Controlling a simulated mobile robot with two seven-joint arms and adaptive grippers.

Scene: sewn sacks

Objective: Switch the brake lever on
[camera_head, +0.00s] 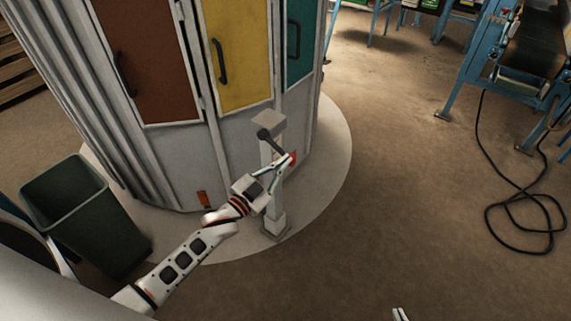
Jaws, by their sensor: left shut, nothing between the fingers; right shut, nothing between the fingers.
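The brake lever (273,143) is a dark arm on the upper part of a pale grey post (279,213) with a square cap. It slopes down to the right from a dark round pivot, and something red shows near its lower end. My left gripper (283,164) reaches in front of the post and is shut and empty. Its fingertips are close to the lever's lower end; I cannot tell whether they touch it. My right gripper (400,314) barely shows at the bottom edge, shut and empty, well away from the lever.
A large round grey cabinet with brown, yellow (239,55) and teal doors stands behind the post on a pale round base (333,165). A dark green bin (75,205) stands left. A black cable (490,215) lies on the right floor near a blue-framed conveyor (473,70). The floor at centre right is clear.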

